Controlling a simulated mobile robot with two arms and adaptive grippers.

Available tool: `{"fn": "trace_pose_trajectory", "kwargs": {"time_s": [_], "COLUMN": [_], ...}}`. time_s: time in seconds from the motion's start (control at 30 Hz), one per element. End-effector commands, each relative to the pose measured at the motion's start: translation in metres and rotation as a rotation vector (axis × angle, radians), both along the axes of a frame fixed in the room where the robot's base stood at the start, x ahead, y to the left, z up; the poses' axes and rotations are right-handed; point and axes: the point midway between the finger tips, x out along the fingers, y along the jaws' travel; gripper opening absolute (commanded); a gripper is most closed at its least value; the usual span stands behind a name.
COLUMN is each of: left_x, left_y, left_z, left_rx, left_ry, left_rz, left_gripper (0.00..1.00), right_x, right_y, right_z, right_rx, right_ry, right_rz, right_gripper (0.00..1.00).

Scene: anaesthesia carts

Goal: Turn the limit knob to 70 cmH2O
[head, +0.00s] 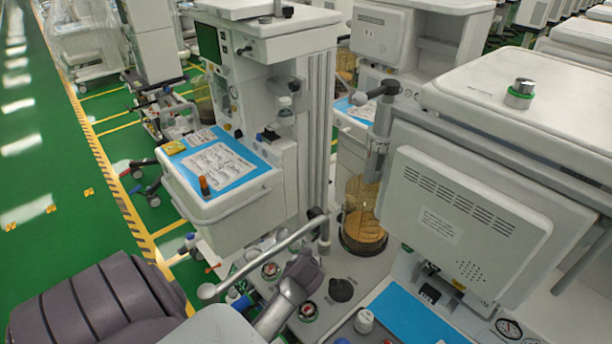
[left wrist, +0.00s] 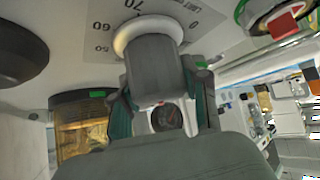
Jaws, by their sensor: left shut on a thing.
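The limit knob (left wrist: 154,66) fills the upper middle of the left wrist view. The knob's pointer mark cannot be made out. In the head view my left gripper (head: 302,272) is over the cart's top panel and hides the knob. My right gripper is not in view.
A glass canister (head: 362,215) stands behind my gripper, and a grey rail (head: 265,254) runs close beside it. A black knob (head: 341,289) and a red-topped dial (head: 307,310) are near. A monitor housing (head: 465,220) stands to the right.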

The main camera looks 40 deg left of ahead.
Motion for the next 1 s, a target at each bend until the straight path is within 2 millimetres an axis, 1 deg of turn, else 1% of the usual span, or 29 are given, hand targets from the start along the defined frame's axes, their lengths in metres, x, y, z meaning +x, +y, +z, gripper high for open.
{"fn": "trace_pose_trajectory", "kwargs": {"time_s": [0.03,0.1,0.4,0.63,1.0], "left_x": [-0.001,0.0,0.002,0.003,0.004], "left_y": [0.001,0.001,-0.001,-0.003,-0.004], "left_z": [0.004,0.005,0.003,0.002,0.001], "left_rx": [0.002,0.003,0.005,0.004,0.004], "left_ry": [0.002,0.001,0.001,-0.001,-0.002], "left_rz": [-0.034,-0.085,-0.269,-0.343,-0.362], "left_gripper": [0.1,0.1,0.1,0.1,0.1], "right_x": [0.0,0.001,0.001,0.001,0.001], "right_y": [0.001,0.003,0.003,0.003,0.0], "right_z": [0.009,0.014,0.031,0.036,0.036], "right_rx": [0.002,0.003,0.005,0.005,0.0], "right_ry": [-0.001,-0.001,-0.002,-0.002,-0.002], "right_rz": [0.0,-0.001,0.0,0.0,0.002], "right_gripper": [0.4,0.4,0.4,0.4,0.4]}}
